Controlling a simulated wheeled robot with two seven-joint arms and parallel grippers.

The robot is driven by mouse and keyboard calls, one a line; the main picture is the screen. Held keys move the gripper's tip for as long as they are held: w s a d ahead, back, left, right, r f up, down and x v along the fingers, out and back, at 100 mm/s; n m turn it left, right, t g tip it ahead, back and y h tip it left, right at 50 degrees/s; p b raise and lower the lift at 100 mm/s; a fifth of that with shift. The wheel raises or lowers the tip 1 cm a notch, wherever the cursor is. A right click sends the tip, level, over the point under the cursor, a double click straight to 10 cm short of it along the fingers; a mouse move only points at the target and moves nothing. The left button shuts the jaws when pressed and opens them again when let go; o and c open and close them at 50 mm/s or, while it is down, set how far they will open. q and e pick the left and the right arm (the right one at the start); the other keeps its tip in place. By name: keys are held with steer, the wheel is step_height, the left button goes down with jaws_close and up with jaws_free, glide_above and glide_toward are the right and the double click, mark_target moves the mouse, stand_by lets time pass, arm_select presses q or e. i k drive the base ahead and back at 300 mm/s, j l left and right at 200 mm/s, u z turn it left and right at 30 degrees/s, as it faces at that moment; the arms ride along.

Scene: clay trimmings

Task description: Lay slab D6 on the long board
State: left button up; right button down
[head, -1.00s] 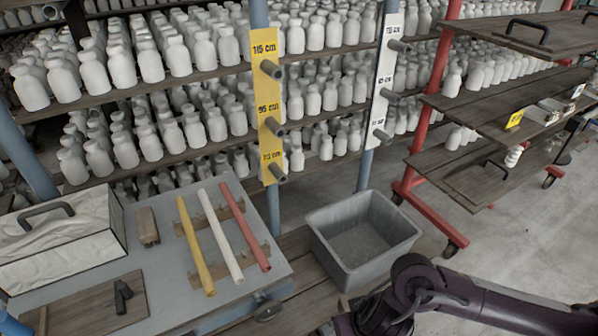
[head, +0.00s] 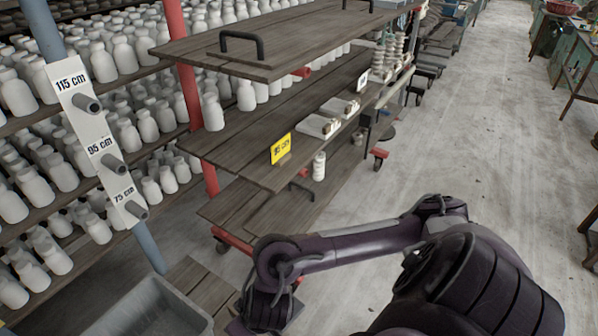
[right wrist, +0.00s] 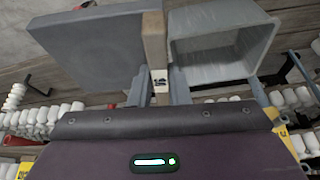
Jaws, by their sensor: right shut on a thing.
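My right gripper (right wrist: 158,84) is shut on a wooden batten (right wrist: 154,42) in the right wrist view. The batten's end has a small label, too small to read surely. A flat grey slab (right wrist: 85,52) lies along the batten's left side and appears joined to it. In the head view my right arm reaches in at the lower right; its gripper and load are hidden or cut off at the bottom edge. The rack has a long middle board (head: 235,150) carrying two pale slabs, a nearer one (head: 316,126) and a farther one (head: 341,107). My left gripper is out of view.
A grey bin (head: 150,308) stands lower left. The floor at right (head: 480,130) is clear.

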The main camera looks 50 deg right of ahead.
mark_target(283, 39)
steer(key=l, duration=1)
steer(key=l+u, duration=0.15)
steer(key=l, duration=0.8)
steer(key=k+l, duration=0.15)
steer(key=l, duration=0.8)
steer(key=l+u, duration=0.05)
